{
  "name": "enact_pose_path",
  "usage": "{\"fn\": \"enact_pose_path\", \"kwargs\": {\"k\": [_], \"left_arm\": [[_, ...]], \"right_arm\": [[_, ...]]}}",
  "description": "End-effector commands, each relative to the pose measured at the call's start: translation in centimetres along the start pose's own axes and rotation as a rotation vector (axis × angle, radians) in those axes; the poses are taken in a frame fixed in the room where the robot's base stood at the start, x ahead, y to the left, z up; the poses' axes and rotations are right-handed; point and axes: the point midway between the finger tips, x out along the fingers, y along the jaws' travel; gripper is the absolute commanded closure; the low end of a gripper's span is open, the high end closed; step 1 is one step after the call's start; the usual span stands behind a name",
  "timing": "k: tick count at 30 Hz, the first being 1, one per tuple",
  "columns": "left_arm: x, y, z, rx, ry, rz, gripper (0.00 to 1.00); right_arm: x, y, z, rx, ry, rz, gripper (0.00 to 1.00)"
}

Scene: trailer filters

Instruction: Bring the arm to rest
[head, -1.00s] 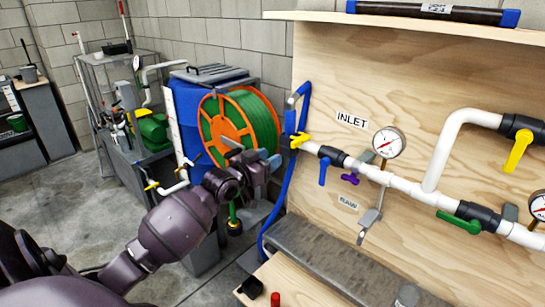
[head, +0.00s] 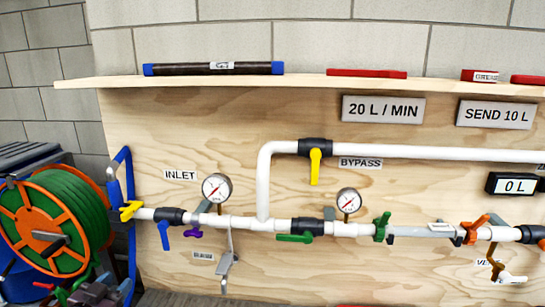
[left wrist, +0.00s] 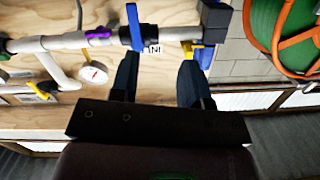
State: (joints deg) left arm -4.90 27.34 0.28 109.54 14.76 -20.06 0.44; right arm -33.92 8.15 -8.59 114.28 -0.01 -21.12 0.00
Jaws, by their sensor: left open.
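The rest of my left arm is out of the head view. My right gripper is in neither view.
The green hose reel (head: 72,215) with its orange frame stands left of the panel. White pipework (head: 262,185) with gauges and coloured valve handles runs across the plywood (head: 140,110). A shelf (head: 310,82) juts out above, holding a dark filter tube (head: 190,69).

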Motion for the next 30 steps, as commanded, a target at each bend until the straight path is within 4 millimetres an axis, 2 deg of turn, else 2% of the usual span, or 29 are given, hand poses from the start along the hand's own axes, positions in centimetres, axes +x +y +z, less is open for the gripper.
{"fn": "enact_pose_path", "kwargs": {"k": [1,5,9,15,18,21,30], "left_arm": [[-1.3,1.7,2.2,0.0,-0.037,0.003,0.57],[-5.1,6.0,7.2,0.005,-0.129,0.011,0.57],[-10.1,10.6,12.1,-0.022,-0.238,0.016,0.57],[-16.2,15.1,16.6,-0.106,-0.364,0.016,0.57],[-18.1,15.9,17.9,-0.133,-0.404,0.011,0.57],[-19.1,16.0,18.6,-0.14,-0.425,0.006,0.57],[-19.4,16.0,18.9,-0.14,-0.431,0.006,0.57]], "right_arm": [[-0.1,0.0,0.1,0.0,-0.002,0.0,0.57],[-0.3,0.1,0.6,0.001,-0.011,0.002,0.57],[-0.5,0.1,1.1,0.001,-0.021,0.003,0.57],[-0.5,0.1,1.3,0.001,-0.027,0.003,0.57],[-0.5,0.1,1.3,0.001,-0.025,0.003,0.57],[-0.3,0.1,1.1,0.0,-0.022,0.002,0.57],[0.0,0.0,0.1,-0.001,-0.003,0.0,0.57]]}}
